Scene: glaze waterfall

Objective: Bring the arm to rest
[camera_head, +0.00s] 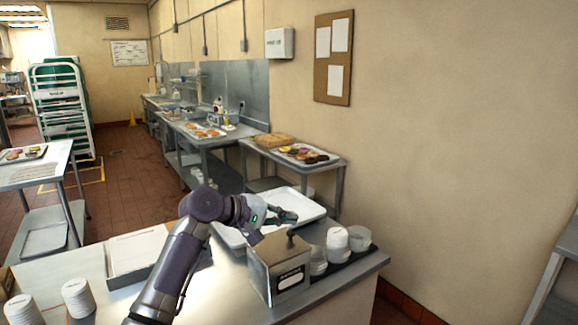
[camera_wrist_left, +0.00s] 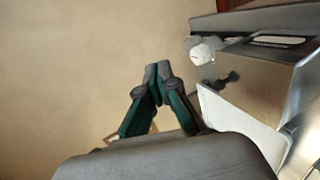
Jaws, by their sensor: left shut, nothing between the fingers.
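My left arm comes in from the lower left in the head view and bends at the elbow above the counter. My left gripper (camera_head: 284,216) is above the white tray (camera_head: 312,208), just behind the steel box-shaped dispenser (camera_head: 283,266). In the left wrist view the two fingers of the left gripper (camera_wrist_left: 157,70) meet at their tips, with nothing between them. The dispenser (camera_wrist_left: 262,75) shows at the right of that view. My right gripper is not in view.
Stacked white tubs (camera_head: 337,243) stand right of the dispenser on the counter (camera_head: 345,277). Stacks of white cups (camera_head: 77,297) and a pale flat tray (camera_head: 138,252) are at the left. A side table with pastries (camera_head: 303,153) is behind. The wall (camera_head: 450,130) is close on the right.

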